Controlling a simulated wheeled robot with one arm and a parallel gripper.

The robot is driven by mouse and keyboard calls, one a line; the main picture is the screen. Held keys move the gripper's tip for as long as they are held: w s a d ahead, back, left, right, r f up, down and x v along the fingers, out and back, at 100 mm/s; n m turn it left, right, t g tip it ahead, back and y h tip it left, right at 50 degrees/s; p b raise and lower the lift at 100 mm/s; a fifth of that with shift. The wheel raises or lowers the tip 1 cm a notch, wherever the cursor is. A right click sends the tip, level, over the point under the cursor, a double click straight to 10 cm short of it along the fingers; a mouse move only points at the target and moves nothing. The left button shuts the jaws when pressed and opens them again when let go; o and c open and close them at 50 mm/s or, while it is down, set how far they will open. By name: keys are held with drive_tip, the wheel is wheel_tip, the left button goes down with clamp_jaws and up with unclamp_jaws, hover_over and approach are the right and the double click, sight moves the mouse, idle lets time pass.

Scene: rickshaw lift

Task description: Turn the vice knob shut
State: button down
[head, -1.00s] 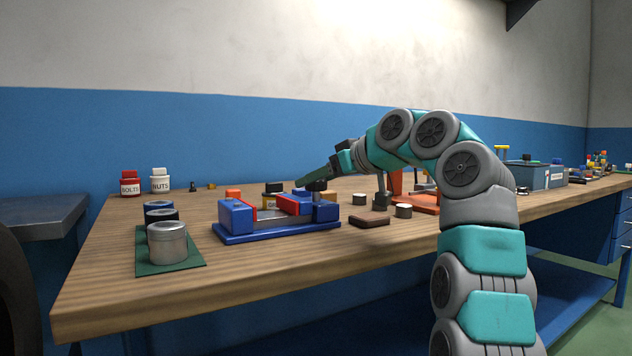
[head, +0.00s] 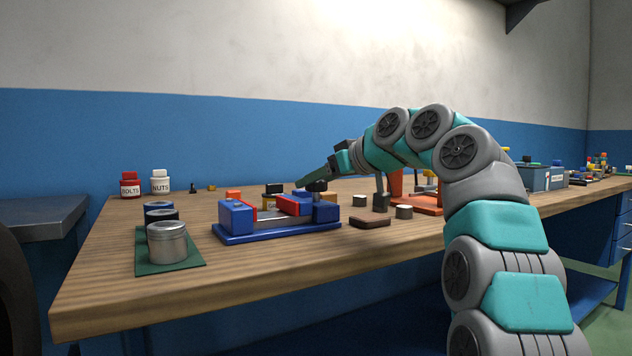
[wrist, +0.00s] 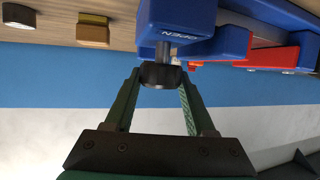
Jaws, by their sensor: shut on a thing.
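The blue vice (head: 280,230) with red jaw pads (head: 293,206) sits near the bench's front edge in the head view. A gap with a grey strip shows between its jaws. Its black knob (head: 317,186) is at the right end; in the wrist view the black knob (wrist: 160,76) sits on a grey shaft below a blue block (wrist: 183,30) marked OPEN, seen upside down. My gripper (wrist: 158,80) has its two green fingers on either side of the knob and is shut on it. In the head view the fingertips are small and partly hidden around the knob.
A brown block (head: 370,221) and a small grey cylinder (head: 404,211) lie right of the vice. Cans, such as a silver one (head: 167,243), stand on a green mat (head: 195,259) to the left. BOLTS (head: 130,186) and NUTS (head: 160,182) jars stand behind.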

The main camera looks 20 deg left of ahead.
drive_tip(key=shift+f+m+t+h+b, duration=0.1)
drive_tip(key=shift+m+t+h+b, duration=0.3)
drive_tip(key=shift+m+t+b, duration=0.35)
idle(1.2)
